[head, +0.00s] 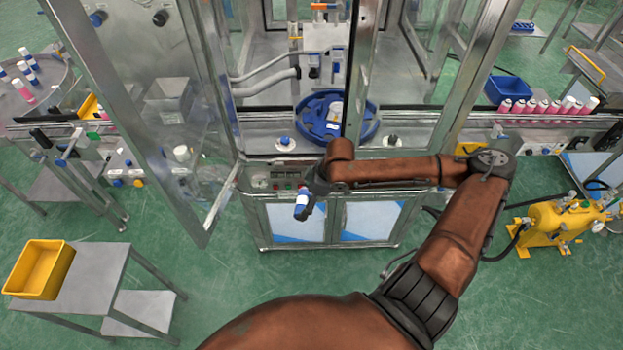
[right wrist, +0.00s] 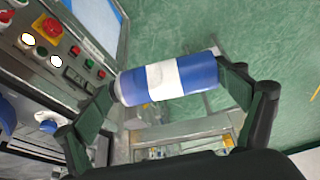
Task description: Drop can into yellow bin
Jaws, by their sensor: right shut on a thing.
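My right gripper (head: 309,192) is in front of the machine's control panel, shut on a blue and white can (head: 304,203). In the right wrist view the can (right wrist: 168,78) lies lengthwise between the two fingers of the right gripper (right wrist: 168,85), one finger at each end. The yellow bin (head: 40,270) stands on a small metal table at the lower left, well to the left of the gripper. Its inside looks empty. My left gripper is not in view.
An open glass door (head: 150,110) stands between the gripper and the bin side. The crimping machine has a blue round fixture (head: 322,128) inside. Pink cans (head: 545,106) line the right conveyor. A yellow pump (head: 562,226) stands on the right floor.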

